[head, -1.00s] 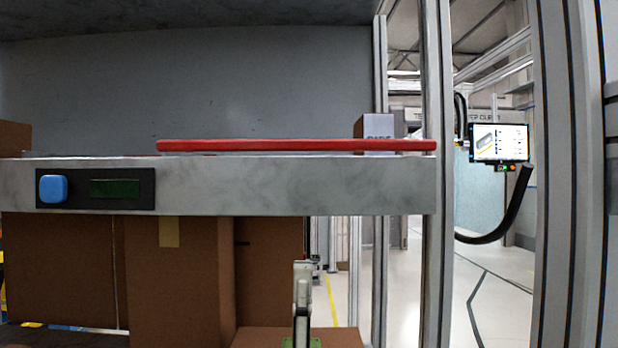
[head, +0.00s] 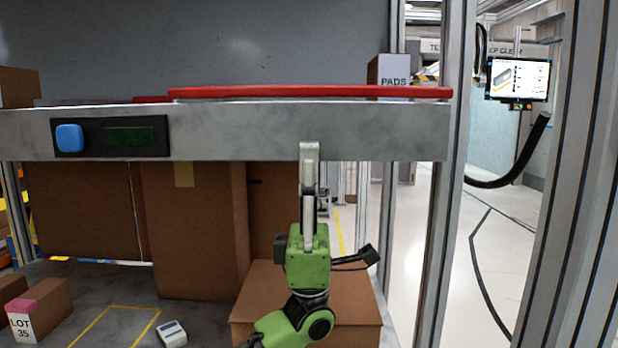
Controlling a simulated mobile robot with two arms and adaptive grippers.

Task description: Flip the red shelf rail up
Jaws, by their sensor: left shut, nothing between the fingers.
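The red shelf rail (head: 310,92) is a long bar along the top front edge of the grey shelf (head: 230,146). It lies low, nearly level with the shelf top, from left of the middle to the right post. My left gripper (head: 309,148) points upward in front of the shelf's front face, below the rail. Its grey fingers are shut with nothing between them, and the tip overlaps the lower part of the shelf front. I cannot tell whether it touches the shelf. My right gripper is not in view.
A blue button (head: 69,138) and a dark display (head: 126,137) sit on the shelf front. A PADS box (head: 390,72) stands behind the rail's right end. Brown cartons (head: 195,230) fill the lower level. A metal post (head: 445,200) stands at the right.

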